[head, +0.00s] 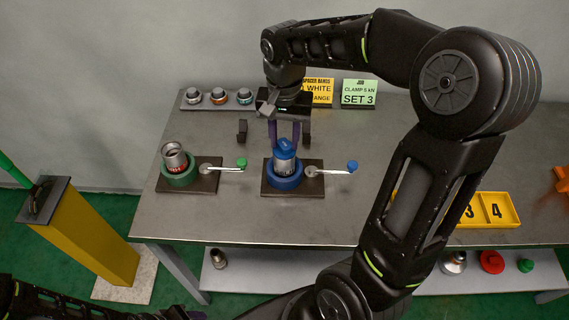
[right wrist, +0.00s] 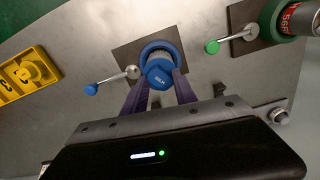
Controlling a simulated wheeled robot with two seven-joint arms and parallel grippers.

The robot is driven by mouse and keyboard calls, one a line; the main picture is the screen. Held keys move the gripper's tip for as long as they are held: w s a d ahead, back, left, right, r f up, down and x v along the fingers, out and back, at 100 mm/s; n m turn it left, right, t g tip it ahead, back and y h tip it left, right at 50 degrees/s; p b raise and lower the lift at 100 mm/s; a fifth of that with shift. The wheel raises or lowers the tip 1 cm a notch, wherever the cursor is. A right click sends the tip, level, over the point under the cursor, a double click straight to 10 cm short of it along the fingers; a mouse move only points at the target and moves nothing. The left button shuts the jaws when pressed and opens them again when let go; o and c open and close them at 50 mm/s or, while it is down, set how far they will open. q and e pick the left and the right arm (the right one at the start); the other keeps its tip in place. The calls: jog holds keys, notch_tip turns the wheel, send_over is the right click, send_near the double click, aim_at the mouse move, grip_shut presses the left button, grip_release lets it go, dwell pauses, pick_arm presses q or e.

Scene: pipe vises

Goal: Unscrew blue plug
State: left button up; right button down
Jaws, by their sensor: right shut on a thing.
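The blue plug (head: 284,146) sits on top of a short silver pipe (head: 283,165) that stands upright in the blue vise (head: 285,182). In the right wrist view the plug (right wrist: 160,73) is seen from above. My right gripper (head: 284,133) reaches in from the back of the table, its purple fingers on either side of the plug and shut on it. The same fingers (right wrist: 160,95) flank the plug in the wrist view. Only a dark part of my left arm shows at the bottom left; its gripper is not visible.
The green vise (head: 180,180) to the left holds a tilted silver pipe (head: 174,156) with a red band. Both vises have lever handles pointing right. A rack (head: 206,105) with small fittings, signs (head: 359,93) and a yellow numbered tray (head: 482,210) are on the table. The front middle is clear.

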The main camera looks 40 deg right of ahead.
jog(key=m, duration=0.6)
jog(key=shift+m, duration=0.4)
jog(key=c, duration=1.1)
grip_release()
jog(key=shift+o, duration=0.2)
jog(key=shift+r, duration=0.1)
jog(key=shift+r+p, duration=0.8)
jog(key=shift+r, duration=0.3)
